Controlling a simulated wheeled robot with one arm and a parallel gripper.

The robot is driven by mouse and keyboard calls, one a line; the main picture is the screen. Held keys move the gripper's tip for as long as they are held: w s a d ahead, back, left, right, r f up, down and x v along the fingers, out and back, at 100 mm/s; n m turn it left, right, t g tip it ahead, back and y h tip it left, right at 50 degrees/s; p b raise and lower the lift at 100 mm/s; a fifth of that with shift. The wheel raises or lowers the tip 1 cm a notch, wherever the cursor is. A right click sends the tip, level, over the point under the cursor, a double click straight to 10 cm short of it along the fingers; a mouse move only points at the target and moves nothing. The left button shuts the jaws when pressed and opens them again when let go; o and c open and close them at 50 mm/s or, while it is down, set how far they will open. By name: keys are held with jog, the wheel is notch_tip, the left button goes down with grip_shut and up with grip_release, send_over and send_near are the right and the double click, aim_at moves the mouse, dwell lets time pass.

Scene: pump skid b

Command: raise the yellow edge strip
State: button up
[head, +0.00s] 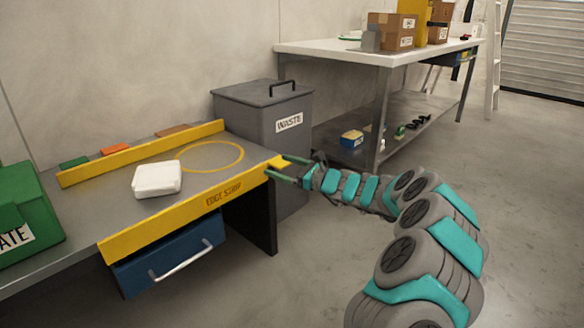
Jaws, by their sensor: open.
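The yellow edge strip (190,208) runs along the front edge of the grey bench, with "EDGE STRIP" lettered on its face. Its right end carries a small yellow tab (277,164) at the bench's right front corner. My gripper (287,169) reaches in from the right and is open. Its two green fingers lie on the far and near sides of the tab. I cannot tell whether they touch it.
A white packet (157,180) lies on the bench (205,153) behind the strip. A blue drawer (170,260) hangs below. A grey waste bin (262,112) stands behind the bench's right end. A white-topped table (350,50) stands farther back. Floor at right is clear.

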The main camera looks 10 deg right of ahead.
aim_at(288, 165)
jog(key=w+d+f+m, duration=0.1)
jog(key=d, duration=0.1)
jog(key=w+d+f+m+t+h, duration=0.1)
jog(key=d, duration=0.1)
jog(key=w+d+f+m+h, duration=0.1)
jog(key=d+f, duration=0.1)
jog(key=shift+w+d+t, duration=0.1)
jog(key=shift+d+t, duration=0.2)
jog(key=shift+d, duration=0.1)
jog(key=shift+w+f, duration=0.1)
jog(key=shift+w, duration=0.15)
jog(key=shift+b+x, duration=0.55)
jog(key=shift+x, duration=3.05)
jog(key=shift+a, duration=0.1)
grip_shut()
